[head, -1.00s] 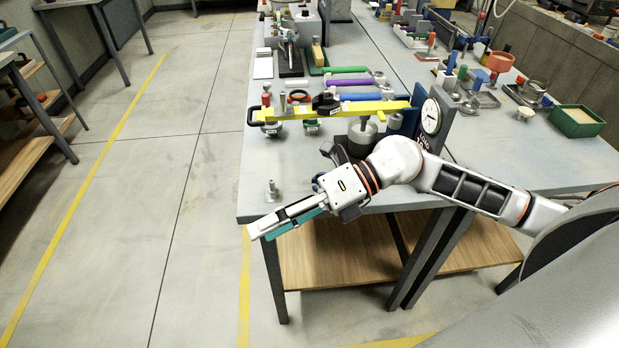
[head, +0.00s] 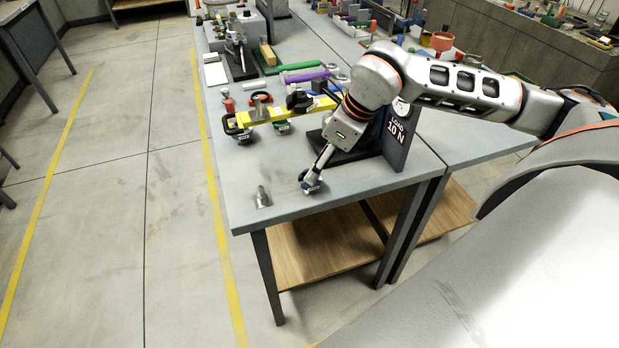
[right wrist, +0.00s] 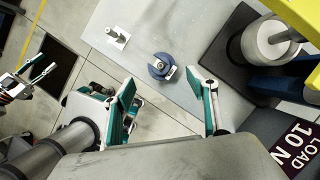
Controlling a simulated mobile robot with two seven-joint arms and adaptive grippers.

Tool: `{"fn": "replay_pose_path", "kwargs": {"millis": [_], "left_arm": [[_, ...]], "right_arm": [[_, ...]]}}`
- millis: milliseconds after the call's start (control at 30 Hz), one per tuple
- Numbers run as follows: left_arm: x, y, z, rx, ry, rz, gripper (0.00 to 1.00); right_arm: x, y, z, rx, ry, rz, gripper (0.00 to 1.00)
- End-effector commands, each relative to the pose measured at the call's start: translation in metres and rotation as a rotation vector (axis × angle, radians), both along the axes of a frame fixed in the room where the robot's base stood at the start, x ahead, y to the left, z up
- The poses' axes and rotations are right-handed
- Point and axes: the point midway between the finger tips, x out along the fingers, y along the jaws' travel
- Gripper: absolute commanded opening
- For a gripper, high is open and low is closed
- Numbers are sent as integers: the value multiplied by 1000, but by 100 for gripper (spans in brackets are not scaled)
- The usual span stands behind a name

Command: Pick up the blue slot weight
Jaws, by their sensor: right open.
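The blue slot weight (right wrist: 160,68) is a small round disc with a slot, lying flat on the grey table top (right wrist: 195,30) near its corner. In the head view the weight (head: 312,187) is partly hidden by my right gripper (head: 318,176), which points down at it. In the right wrist view the right gripper (right wrist: 165,80) is open, with its teal-padded fingers apart and the weight seen between and just beyond the tips. Nothing is in its grasp. What looks like my left gripper (right wrist: 32,78) is at the left edge of that view; its jaw state is unclear.
A small metal peg on a base (head: 263,197) stands left of the weight. A yellow beam (head: 285,112) with hanging parts is behind. The LOAD 10 N panel (head: 398,135) and a dark base plate (head: 345,152) are to the right. The table's front edge is close.

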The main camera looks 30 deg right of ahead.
Motion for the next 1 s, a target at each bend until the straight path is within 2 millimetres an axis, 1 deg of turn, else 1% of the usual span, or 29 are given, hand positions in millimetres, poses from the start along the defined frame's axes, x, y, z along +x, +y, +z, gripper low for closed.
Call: {"fn": "replay_pose_path", "kwargs": {"millis": [167,433,533,700,767,800,900,1000], "left_arm": [[0,0,2,0,1,1,40],[0,0,8,0,0,0,40],[0,0,8,0,-1,0,40],[0,0,8,0,-1,0,40],[0,0,8,0,-1,0,40],[0,0,8,0,-1,1,40],[1,0,9,0,-2,1,40],[1,0,9,0,-3,0,40]], "right_arm": [[4,2,-12,2,2,-1,58],[17,7,-47,3,3,1,58],[19,8,-52,2,1,0,58],[19,8,-52,2,1,1,58],[19,8,-52,2,1,1,42],[19,8,-52,2,1,1,32],[19,8,-52,2,1,1,10],[19,8,-51,3,-1,1,10]]}}
